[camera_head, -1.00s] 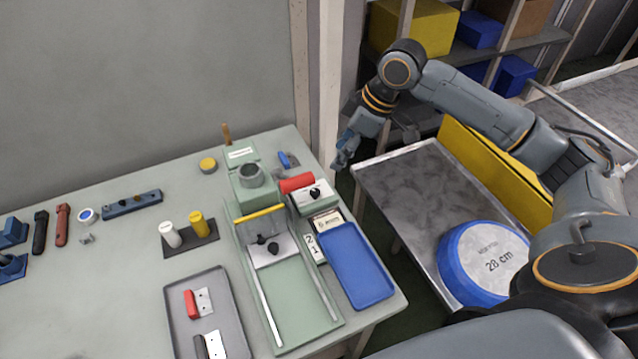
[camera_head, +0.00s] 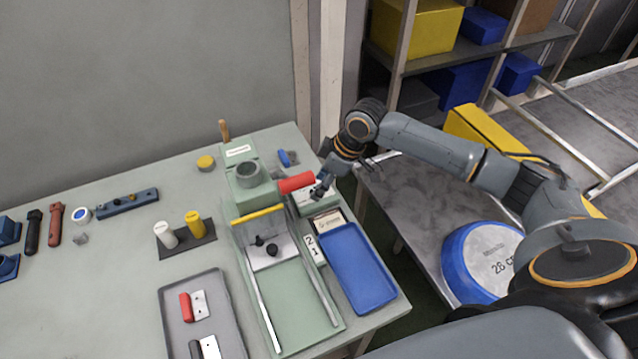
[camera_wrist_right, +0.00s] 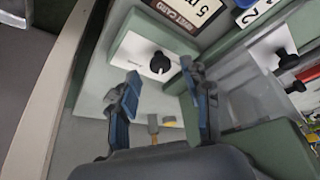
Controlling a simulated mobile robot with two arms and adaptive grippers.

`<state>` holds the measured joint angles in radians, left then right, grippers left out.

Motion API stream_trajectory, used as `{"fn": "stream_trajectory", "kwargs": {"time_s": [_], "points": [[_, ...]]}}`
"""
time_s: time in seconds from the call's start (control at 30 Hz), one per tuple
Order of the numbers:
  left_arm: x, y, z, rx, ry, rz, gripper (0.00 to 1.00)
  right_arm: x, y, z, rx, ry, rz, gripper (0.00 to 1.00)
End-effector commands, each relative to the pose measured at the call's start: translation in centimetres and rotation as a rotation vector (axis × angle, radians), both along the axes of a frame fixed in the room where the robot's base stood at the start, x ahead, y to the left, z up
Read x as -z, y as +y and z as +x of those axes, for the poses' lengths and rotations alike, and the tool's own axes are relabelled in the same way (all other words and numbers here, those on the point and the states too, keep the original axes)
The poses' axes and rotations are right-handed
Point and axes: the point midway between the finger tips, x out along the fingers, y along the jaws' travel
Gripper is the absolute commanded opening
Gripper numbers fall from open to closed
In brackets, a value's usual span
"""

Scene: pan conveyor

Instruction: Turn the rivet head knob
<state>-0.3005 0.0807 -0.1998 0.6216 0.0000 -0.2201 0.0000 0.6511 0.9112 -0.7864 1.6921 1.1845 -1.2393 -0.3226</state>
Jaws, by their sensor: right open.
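In the right wrist view, a black knob (camera_wrist_right: 160,62) stands on a white plate (camera_wrist_right: 128,50) with a green edge. My right gripper (camera_wrist_right: 160,74) is open, and its two blue fingertips lie either side of the knob in this view, with no visible contact. In the head view, the right gripper (camera_head: 322,188) is over the small white-topped box to the right of the red cylinder (camera_head: 296,182), and it hides the knob there. A second black knob (camera_wrist_right: 287,58) shows at the right of the wrist view. My left gripper is not in view.
The green press fixture (camera_head: 250,205) with its yellow bar stands left of the gripper. A blue tray (camera_head: 357,270) and a grey tray (camera_head: 228,318) lie towards the front.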

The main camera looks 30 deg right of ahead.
Motion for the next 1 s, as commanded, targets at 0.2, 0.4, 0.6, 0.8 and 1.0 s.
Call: {"fn": "stream_trajectory", "kwargs": {"time_s": [0.2, 0.4, 0.6, 0.8, 1.0], "points": [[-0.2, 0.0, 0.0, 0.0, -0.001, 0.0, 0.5, 1.4, 0.5, 0.4, 0.0, -0.001, -0.001, 0.48], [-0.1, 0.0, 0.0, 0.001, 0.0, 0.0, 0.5, 1.5, 0.5, 0.4, -0.001, -0.001, -0.001, 0.48], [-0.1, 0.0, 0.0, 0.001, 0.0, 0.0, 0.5, 1.5, 0.5, 0.4, 0.0, -0.001, -0.001, 0.22], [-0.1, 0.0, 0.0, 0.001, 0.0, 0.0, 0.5, 1.5, 0.5, 0.4, 0.0, 0.0, 0.0, 0.0], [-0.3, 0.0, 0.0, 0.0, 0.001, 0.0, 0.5, 1.4, 0.4, 0.4, -0.018, 0.0, 0.0, 0.0]]}}
